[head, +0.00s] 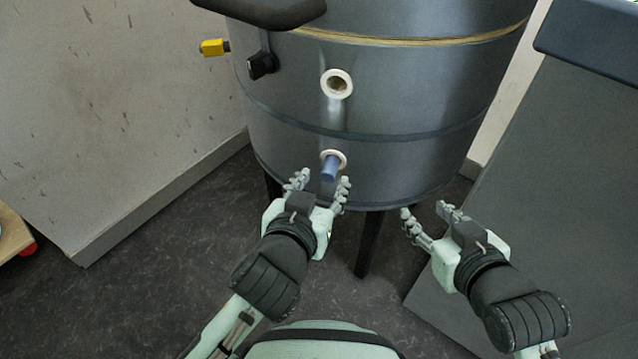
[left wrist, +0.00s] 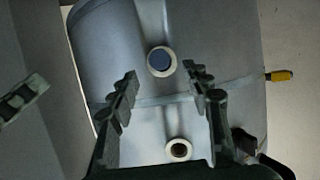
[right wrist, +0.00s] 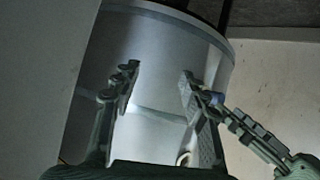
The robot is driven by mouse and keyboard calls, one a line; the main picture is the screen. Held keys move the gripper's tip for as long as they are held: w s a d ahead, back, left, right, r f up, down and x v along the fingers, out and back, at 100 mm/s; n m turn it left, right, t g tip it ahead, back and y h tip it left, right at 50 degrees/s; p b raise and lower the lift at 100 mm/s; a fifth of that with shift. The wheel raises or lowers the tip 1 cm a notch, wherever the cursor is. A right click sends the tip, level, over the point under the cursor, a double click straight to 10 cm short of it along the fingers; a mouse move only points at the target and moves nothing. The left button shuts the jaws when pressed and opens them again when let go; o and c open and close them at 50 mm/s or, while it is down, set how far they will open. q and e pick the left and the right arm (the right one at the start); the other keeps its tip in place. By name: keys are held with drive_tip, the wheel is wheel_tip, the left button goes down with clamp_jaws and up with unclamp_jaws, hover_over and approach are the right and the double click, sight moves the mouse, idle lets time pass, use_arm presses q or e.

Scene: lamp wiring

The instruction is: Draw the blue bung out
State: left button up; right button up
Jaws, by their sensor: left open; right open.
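The blue bung (head: 330,168) sits in the lower white-ringed hole at the front of a grey metal drum (head: 400,105) and sticks out of it. In the left wrist view the bung (left wrist: 160,61) shows as a blue disc inside its pale ring, ahead of my fingers. My left gripper (head: 320,181) is open, with its fingers on either side of the bung's outer end in the head view; I cannot tell whether they touch it. My right gripper (head: 424,213) is open and empty, to the right below the drum. In the right wrist view the bung (right wrist: 215,98) is partly hidden by fingers.
An upper hole (head: 337,84) with a white ring is open. A black knob (head: 261,65) and a yellow-handled part (head: 213,47) are on the drum's left side. The drum stands on dark legs (head: 369,245). A grey cabinet (head: 560,170) stands at right.

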sight(327, 176)
use_arm(q)
drive_tip(key=shift+x, duration=2.55)
use_arm(e)
drive_tip(key=shift+w+a+r+t+y, duration=0.25)
drive_tip(key=shift+a+r+t, duration=0.1)
drive_tip(key=shift+a+r, duration=0.2)
drive_tip(key=shift+w+a+r+t+y, duration=0.15)
drive_tip(key=shift+w+a+r+t, duration=0.15)
drive_tip(key=shift+a+r, duration=0.2)
use_arm(q)
clamp_jaws()
use_arm(e)
drive_tip(key=shift+d, duration=0.1)
use_arm(q)
drive_tip(key=shift+s+a, duration=0.2)
drive_tip(key=shift+s, duration=0.35)
use_arm(e)
drive_tip(key=shift+r, duration=0.35)
use_arm(q)
drive_tip(key=shift+s, duration=0.15)
